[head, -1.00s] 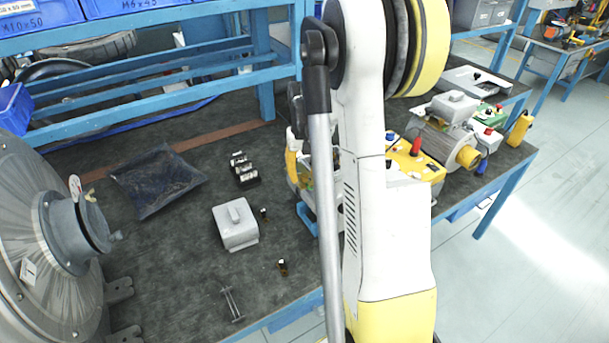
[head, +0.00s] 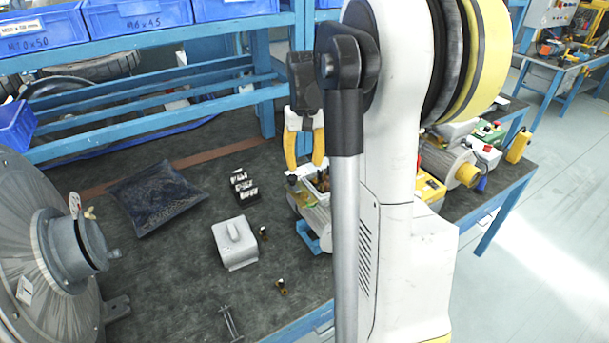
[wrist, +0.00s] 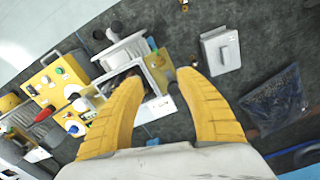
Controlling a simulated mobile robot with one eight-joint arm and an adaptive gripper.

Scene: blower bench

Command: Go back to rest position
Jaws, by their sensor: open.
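My gripper (head: 304,150) has two yellow fingers and hangs above the bench, left of my white arm in the head view. In the wrist view my gripper (wrist: 163,88) is open, its fingers spread with nothing between them. Below it stands a grey motor (wrist: 122,50) with an open terminal box; the motor (head: 318,213) is partly hidden by my arm in the head view. A grey box cover (head: 235,243) lies on the bench to the left of the motor.
A dark bag (head: 156,198), a black holder with metal parts (head: 244,186) and a large grey blower (head: 50,260) occupy the bench's left. A blue shelf frame (head: 150,100) with blue bins (head: 138,14) stands behind. A yellow control box (head: 430,190) is at the right.

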